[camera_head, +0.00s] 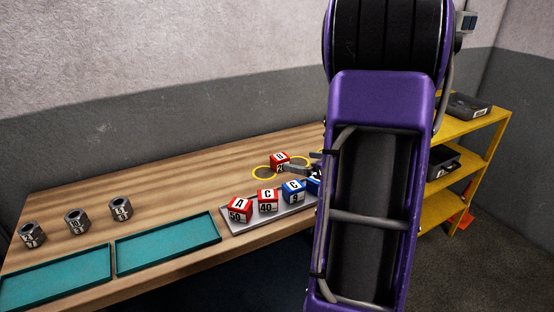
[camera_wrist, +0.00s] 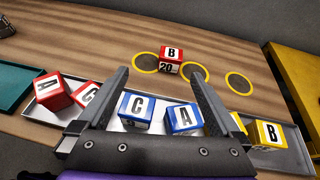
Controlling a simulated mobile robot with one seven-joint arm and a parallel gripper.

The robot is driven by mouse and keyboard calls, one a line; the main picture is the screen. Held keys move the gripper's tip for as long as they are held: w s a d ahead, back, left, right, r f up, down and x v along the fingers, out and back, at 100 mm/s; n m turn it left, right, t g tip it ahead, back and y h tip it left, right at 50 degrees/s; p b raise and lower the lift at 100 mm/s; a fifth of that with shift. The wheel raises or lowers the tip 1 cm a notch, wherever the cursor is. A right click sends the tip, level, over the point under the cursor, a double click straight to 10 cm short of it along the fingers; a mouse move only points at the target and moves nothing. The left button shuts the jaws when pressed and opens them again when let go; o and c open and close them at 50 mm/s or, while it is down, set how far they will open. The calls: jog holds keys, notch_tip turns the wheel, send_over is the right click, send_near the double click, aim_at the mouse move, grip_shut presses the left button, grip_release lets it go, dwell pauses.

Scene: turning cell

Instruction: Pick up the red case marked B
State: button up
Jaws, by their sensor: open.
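The red case marked B (camera_wrist: 171,61) stands on the wooden bench, between two yellow rings, with "20" on its front face. It also shows in the head view (camera_head: 280,161), beyond the tray of cases. My gripper (camera_wrist: 163,80) is open and empty, its two fingers pointing toward the red case marked B, which stands apart beyond the fingertips. In the head view my gripper (camera_head: 308,168) is mostly hidden behind my purple arm, with part of it showing to the right of the red case.
A grey tray (camera_head: 228,222) holds red cases A (camera_head: 240,209) and C (camera_head: 267,200), blue cases C (camera_wrist: 136,110) and A (camera_wrist: 184,118), and yellow cases including B (camera_wrist: 266,133). Teal trays (camera_head: 168,244) and metal nuts (camera_head: 77,222) are left. A yellow shelf (camera_head: 470,143) stands right.

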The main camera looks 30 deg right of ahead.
aim_at(281, 157)
jog(key=shift+m+h, duration=0.5)
jog(key=shift+m, duration=0.1)
jog(key=x, duration=0.5)
jog(key=d+x, duration=0.1)
jog(key=x, duration=0.5)
jog(key=d+f+x, duration=0.1)
jog(key=x, duration=0.4)
jog(key=shift+w+f, duration=0.1)
jog(key=shift+f, duration=0.05)
jog(key=c, duration=1.6)
